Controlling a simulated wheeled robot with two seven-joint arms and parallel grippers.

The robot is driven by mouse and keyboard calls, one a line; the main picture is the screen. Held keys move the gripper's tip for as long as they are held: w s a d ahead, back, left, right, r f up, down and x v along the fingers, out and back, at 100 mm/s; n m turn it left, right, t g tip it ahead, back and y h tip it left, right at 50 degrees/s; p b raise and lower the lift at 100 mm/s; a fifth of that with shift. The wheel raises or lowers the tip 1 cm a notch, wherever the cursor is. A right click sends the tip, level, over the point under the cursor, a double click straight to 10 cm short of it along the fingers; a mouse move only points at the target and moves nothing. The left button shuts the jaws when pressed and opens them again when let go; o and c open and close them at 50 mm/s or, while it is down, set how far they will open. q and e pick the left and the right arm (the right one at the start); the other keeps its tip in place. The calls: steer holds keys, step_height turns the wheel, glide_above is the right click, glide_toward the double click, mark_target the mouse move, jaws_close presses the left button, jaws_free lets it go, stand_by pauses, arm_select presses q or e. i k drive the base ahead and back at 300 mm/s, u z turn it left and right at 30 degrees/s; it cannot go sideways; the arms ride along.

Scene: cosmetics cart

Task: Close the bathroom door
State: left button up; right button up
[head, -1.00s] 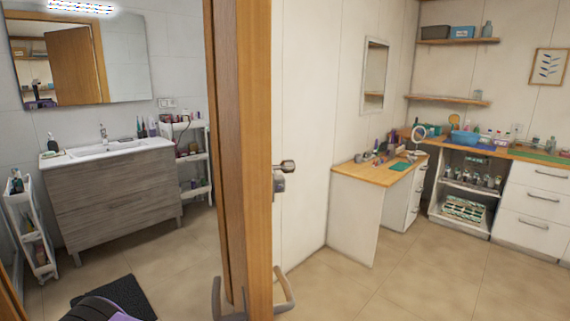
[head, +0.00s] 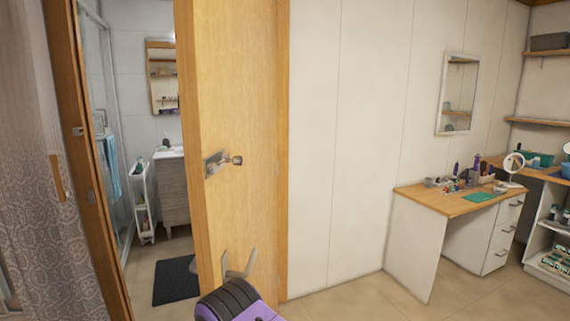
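The bathroom door (head: 235,90) is light wood and stands open in the middle of the head view, its broad face partly turned to me. A metal lever handle (head: 221,161) sits near its left edge. The darker door frame (head: 88,150) is at the left, with a wide gap between it and the door. My gripper, seemingly the left (head: 239,264), is low in front of the door face, with its fingers apart and nothing seen between them. Contact with the door cannot be told. A purple and black arm part of mine hides the door's bottom. My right gripper is not in view.
Through the gap show a dark mat (head: 176,280), a white slim cart (head: 142,200), a vanity (head: 172,188) and a shower glass (head: 103,120). A patterned curtain (head: 35,180) hangs at far left. A desk (head: 440,205) stands at right, with bare floor before it.

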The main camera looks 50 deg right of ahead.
mark_target(226, 51)
steer(key=z, duration=1.45)
steer(key=i, duration=1)
steer(key=u, duration=1.05)
steer(key=k, duration=1.3)
steer(key=z, duration=1)
steer(key=i, duration=0.4)
